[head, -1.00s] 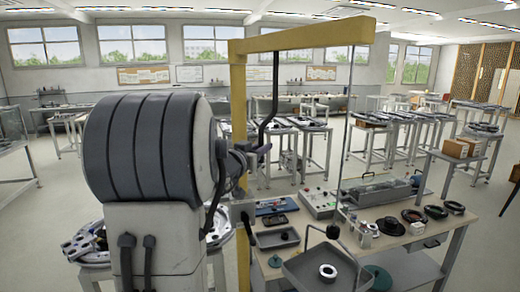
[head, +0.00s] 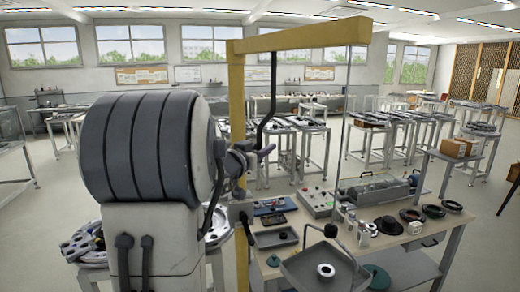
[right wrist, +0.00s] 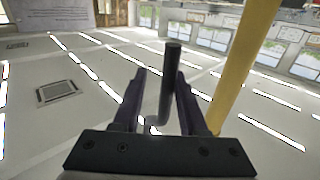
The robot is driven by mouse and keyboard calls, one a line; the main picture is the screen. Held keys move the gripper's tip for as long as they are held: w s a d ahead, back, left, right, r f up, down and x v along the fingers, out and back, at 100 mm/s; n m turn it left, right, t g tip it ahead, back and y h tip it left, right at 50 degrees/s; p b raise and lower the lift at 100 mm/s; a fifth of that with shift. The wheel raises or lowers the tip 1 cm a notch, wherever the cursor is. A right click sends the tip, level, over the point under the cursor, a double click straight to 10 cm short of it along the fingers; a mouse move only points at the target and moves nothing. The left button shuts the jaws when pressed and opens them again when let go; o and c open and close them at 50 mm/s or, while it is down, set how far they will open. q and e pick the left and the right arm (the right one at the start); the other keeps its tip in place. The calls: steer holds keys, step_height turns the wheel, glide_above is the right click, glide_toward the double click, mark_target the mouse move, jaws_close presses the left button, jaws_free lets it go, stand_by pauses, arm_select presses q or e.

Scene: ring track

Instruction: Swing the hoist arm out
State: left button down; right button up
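The hoist arm is a yellow beam (head: 300,38) on a yellow post (head: 238,100). A black bent handle rod (head: 273,85) hangs from the beam near the post. A thin cable drops from the beam's far end to a hanging grey tray (head: 300,268) that holds a pale ring (head: 326,270). My right gripper (head: 264,152) is at the lower end of the rod. In the right wrist view, the rod (right wrist: 172,75) stands between the two dark fingers (right wrist: 160,95), with a gap at the left finger. Whether the right finger touches it is unclear. My left gripper is out of view.
A workbench (head: 415,238) behind the tray carries a control box (head: 316,202), black rings (head: 412,215) and small parts. A green disc (head: 376,277) lies beside the tray. White tables stand farther back.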

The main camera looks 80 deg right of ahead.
steer(key=shift+w, duration=0.1)
steer(key=shift+w+a, duration=0.1)
steer(key=shift+a, duration=0.3)
steer(key=b+v, duration=0.3)
steer(key=v, duration=0.6)
steer(key=shift+a, duration=0.3)
